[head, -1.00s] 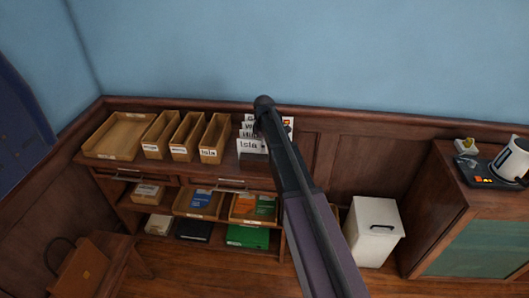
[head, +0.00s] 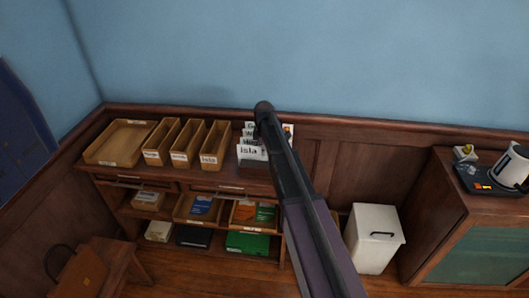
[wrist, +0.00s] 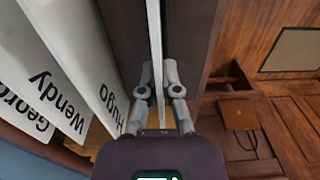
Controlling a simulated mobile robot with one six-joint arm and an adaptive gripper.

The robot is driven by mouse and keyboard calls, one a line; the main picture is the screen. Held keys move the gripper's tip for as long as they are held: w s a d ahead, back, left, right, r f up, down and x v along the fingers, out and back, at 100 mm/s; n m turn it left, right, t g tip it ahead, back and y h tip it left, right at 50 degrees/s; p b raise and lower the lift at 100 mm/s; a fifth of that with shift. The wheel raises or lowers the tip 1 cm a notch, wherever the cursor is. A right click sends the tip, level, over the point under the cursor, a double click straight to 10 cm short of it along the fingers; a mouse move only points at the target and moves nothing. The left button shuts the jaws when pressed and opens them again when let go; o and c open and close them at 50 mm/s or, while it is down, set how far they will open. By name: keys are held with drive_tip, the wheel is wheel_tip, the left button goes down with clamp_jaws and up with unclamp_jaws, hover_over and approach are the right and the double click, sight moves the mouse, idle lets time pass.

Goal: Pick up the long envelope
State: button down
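My gripper (wrist: 158,72) points down at the white name cards in the wrist view. Its two fingers are close together, one on each side of a thin white sheet (wrist: 155,25) seen edge-on. I cannot tell whether they press on it, or whether this sheet is the long envelope or a card. Cards marked Hugo (wrist: 104,92), Wendy (wrist: 60,95) and George (wrist: 22,118) stand to its left. In the head view, my arm partly covers the card holder, with its front Isla card (head: 250,153) showing. No envelope is clearly identifiable.
Narrow wooden trays (head: 215,143) and a wide empty tray (head: 119,141) stand left of the cards on the bookcase. Lower shelves hold boxes and books. A white bin (head: 373,240) stands on the floor right of my arm, and a brown bag (head: 80,275) is at lower left.

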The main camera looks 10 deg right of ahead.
drive_tip(key=shift+r+p, duration=4.35)
drive_tip(key=shift+r, duration=0.2)
drive_tip(key=shift+s, duration=0.1)
